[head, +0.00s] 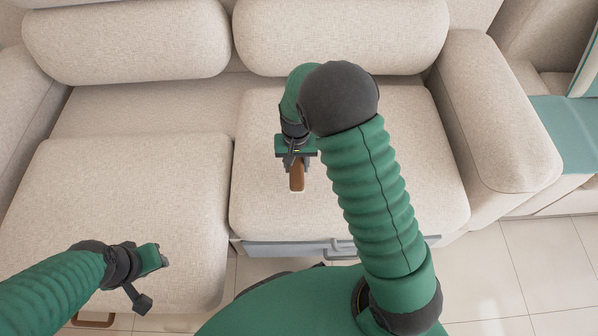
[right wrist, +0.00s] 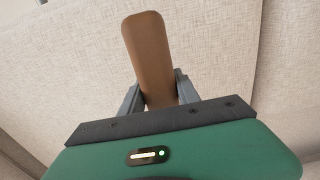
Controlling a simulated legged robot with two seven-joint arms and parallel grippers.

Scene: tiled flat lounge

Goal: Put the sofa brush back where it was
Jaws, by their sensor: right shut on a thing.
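The sofa brush (head: 297,177) shows as a brown wooden piece at the tip of my right gripper (head: 296,160), over the right seat cushion of the sofa (head: 265,213). In the right wrist view the brush (right wrist: 150,55) is a long brown bar with a rounded end. My right gripper (right wrist: 160,95) is shut on it, one finger on each side. The rest of the brush is hidden by the gripper; I cannot tell whether it touches the cushion. My left gripper (head: 150,280) is at the lower left, over the left seat cushion, with nothing seen in it.
The left seat cushion (head: 120,205) sticks further forward than the right one. A grey drawer-like front (head: 290,248) with a handle is under the right cushion. The right armrest (head: 495,120) bounds the seat. Tiled floor (head: 500,270) is clear at the lower right.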

